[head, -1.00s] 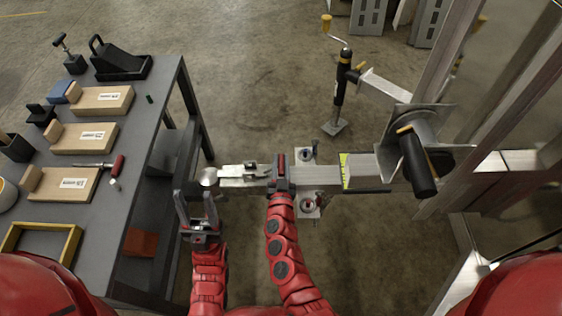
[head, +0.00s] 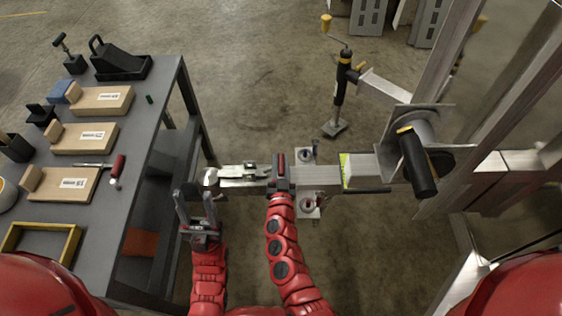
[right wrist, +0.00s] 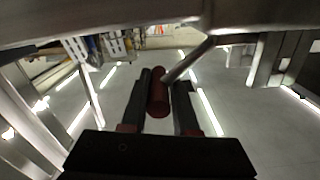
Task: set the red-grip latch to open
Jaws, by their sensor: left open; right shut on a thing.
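The red grip (right wrist: 157,92) of the latch shows in the right wrist view, a short red cylinder on a metal rod (right wrist: 188,60) that runs up to the bar above. My right gripper (right wrist: 162,80) is shut on the grip, one black finger on each side. My left gripper (head: 196,208) is open and empty, below the coupler's left end. The latch's exact position cannot be told.
A grey workbench (head: 95,205) with wooden blocks and tools stands at left, close to my left gripper. A black jack (head: 341,88) and a winch (head: 418,150) are to the right.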

